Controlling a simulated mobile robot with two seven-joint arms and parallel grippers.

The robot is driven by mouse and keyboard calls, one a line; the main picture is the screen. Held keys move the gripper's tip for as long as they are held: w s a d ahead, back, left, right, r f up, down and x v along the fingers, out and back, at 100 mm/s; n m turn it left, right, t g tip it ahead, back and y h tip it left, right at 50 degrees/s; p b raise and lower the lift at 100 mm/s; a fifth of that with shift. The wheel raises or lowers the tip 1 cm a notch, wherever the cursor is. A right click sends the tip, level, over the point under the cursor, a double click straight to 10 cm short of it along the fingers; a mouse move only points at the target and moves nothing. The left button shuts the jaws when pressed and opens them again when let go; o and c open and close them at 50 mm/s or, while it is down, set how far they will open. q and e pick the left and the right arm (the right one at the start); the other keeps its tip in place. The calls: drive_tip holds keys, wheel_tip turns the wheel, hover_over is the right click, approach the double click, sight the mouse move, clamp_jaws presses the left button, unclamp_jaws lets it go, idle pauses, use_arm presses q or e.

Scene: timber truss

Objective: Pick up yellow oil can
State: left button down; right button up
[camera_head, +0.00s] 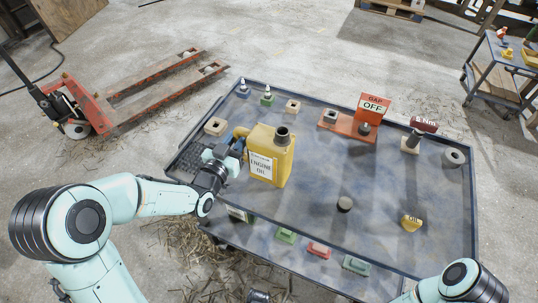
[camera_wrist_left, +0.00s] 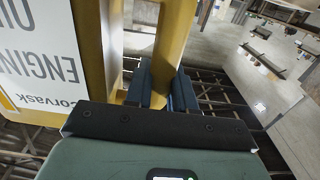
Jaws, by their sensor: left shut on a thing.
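The yellow oil can (camera_head: 272,149) has a white label reading "ENGINE OIL" and a dark cap on top. It stands upright on or just above the left part of the grey workbench (camera_head: 310,215); I cannot tell if its base touches. My left gripper (camera_head: 238,145) is at the can's left side, shut on its handle. In the left wrist view the blue fingers (camera_wrist_left: 165,88) close around the yellow handle (camera_wrist_left: 174,40), with the label at the left. My right arm shows at the lower right, but its gripper is out of view.
A red pallet jack (camera_head: 95,110) stands at left.

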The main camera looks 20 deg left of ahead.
use_arm(q)
drive_tip(key=shift+w+r, duration=0.1)
drive_tip(key=shift+r, duration=0.05)
drive_tip(key=shift+r, duration=0.1)
idle(0.4)
wheel_tip(320, 180, up, 20)
drive_tip(key=p, duration=0.3)
idle(1.4)
idle(0.4)
drive_tip(key=c, duration=1.6)
unclamp_jaws()
clamp_jaws()
